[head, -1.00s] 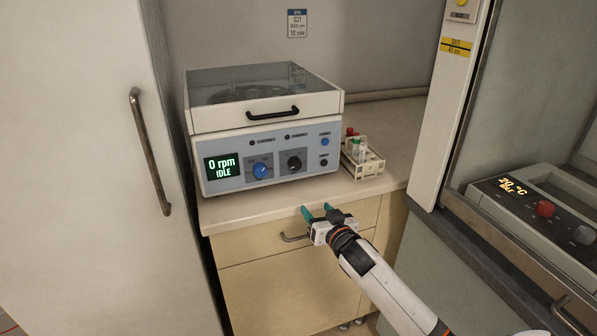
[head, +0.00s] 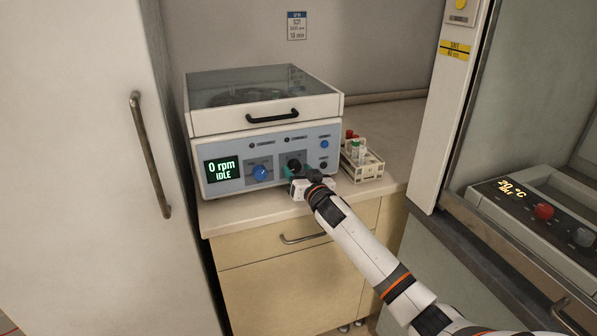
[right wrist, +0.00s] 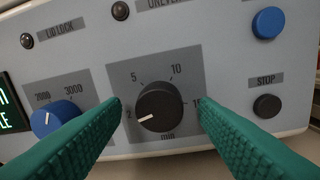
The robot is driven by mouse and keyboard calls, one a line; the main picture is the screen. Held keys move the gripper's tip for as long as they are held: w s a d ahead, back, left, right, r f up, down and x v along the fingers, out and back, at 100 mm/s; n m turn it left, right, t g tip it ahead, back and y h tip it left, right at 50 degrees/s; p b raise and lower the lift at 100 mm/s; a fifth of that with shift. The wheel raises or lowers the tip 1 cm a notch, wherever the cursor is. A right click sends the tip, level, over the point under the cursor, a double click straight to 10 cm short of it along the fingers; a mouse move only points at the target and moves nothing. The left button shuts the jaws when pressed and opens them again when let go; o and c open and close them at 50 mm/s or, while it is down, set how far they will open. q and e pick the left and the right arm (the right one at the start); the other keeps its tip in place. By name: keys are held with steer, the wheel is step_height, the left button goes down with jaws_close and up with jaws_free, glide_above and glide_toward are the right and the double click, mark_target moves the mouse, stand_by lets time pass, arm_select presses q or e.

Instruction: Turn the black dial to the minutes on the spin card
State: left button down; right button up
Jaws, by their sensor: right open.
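The black dial (right wrist: 159,107) sits on the front panel of the white and blue centrifuge (head: 262,131). In the right wrist view its white pointer line points left and slightly down, near the 2 mark; 5, 10 and 15 follow around it, with "min" below. My right gripper (head: 296,178) is open, with its green fingers (right wrist: 160,112) on either side of the dial, apart from it in the picture. In the head view the fingers partly cover the dial. The spin card (head: 297,26) on the back wall appears to read 10 min. My left gripper is not in view.
A blue dial (right wrist: 57,119) is left of the black one, and a stop button (right wrist: 267,106) is to its right. The display (head: 222,170) reads 0 rpm, IDLE. A tube rack (head: 362,163) stands right of the centrifuge. A cabinet (head: 90,150) stands left.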

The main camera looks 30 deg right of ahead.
steer(key=shift+w, duration=0.25)
steer(key=c, duration=1)
